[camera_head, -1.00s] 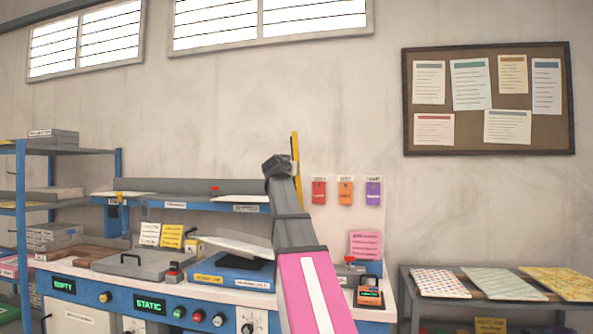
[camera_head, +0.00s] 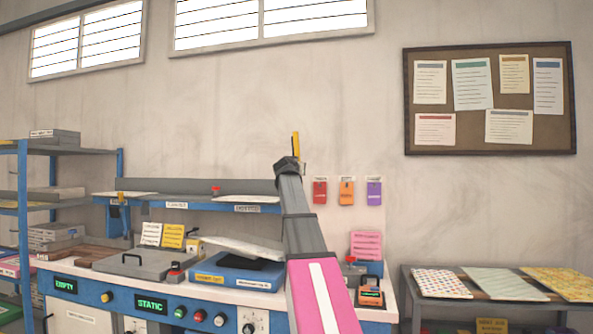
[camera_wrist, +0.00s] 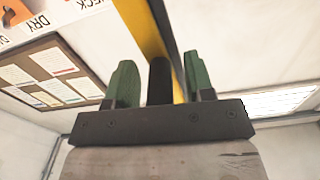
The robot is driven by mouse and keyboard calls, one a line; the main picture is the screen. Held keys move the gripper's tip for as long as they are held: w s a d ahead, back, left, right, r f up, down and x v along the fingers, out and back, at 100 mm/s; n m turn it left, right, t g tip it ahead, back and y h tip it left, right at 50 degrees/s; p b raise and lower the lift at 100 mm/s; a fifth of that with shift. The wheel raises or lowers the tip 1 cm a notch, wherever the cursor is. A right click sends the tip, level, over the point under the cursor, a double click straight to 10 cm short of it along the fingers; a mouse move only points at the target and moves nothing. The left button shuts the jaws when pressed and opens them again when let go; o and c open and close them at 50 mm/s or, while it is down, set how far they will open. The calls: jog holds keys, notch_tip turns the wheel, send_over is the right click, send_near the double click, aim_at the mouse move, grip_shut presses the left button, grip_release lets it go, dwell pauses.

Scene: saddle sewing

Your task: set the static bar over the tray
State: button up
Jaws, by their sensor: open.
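A slim upright yellow bar (camera_head: 296,146), seemingly the static bar, shows above and just behind the end of my arm; its lower part is hidden. In the wrist view the yellow bar (camera_wrist: 145,28), dark along one edge, runs slantwise past my gripper (camera_wrist: 158,76). The two green fingers are apart on either side of a dark piece, which I cannot identify; contact with the bar cannot be judged. In the head view my gripper (camera_head: 288,163) is small and dark. A blue tray-like unit (camera_head: 225,278) with a pale tilted sheet or lid sits on the bench, left of my arm.
A grey lid with a handle (camera_head: 150,264) lies left of the blue unit. A shelf (camera_head: 185,204) runs behind. Coloured tags (camera_head: 346,191) hang on the wall right of my arm. The console (camera_head: 150,304) reads STATIC. A side table (camera_head: 480,290) holds patterned sheets.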

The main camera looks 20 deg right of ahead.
grip_shut()
jog(key=shift+w+a, duration=0.1)
jog(key=w+a+f+n, duration=0.6)
jog(key=w+a+n, duration=0.15)
jog(key=a, duration=0.35)
jog(key=w+a+f+n, duration=0.1)
jog(key=a+f+n, duration=0.1)
jog(key=f+n, duration=0.2)
jog(key=w+a+f+n, duration=0.1)
jog(key=f+n, duration=0.4)
jog(key=f, duration=0.5)
jog(key=shift+w+a+f, duration=0.2)
jog(key=shift+w+a, duration=0.05)
jog(key=shift+a, duration=0.3)
jog(key=shift+n, duration=0.25)
jog(key=shift+s+f, duration=0.1)
jog(key=shift+f, duration=0.05)
